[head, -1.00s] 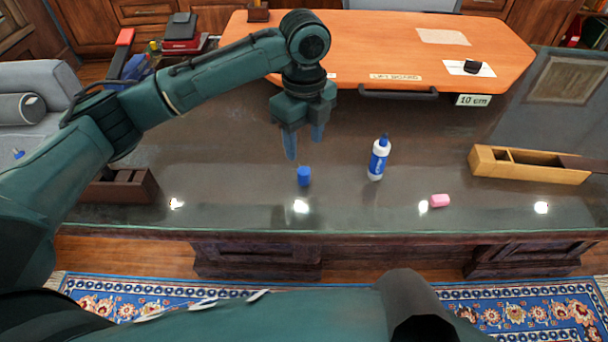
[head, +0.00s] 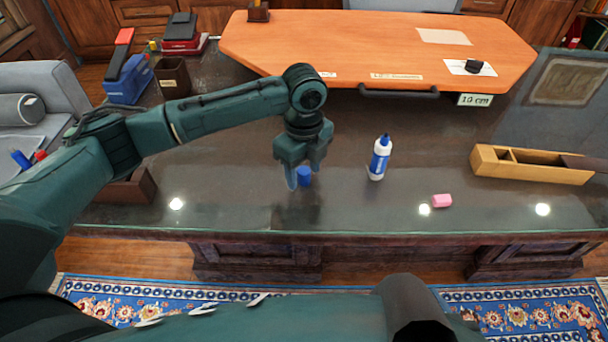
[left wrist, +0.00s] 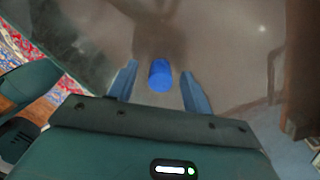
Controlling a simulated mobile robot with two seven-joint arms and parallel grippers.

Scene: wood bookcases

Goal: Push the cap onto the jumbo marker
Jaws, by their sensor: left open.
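The blue cap (head: 304,176) stands on the dark desk top in the head view. It also shows in the left wrist view (left wrist: 160,75), between the two fingers or just beyond their tips. My left gripper (head: 302,174) points down over the cap, open, with a finger on each side; contact with the cap cannot be told. The jumbo marker (head: 380,158), white with a blue band and a blue tip, stands upright to the right of the cap, apart from it. My right gripper is not in view.
A pink eraser (head: 442,201) lies near the front edge. A long wooden box (head: 530,168) is at the right. An orange lift board (head: 350,45) with a dark handle (head: 398,93) covers the back. A dark brown box (head: 130,187) is at the left. The desk between cap and marker is clear.

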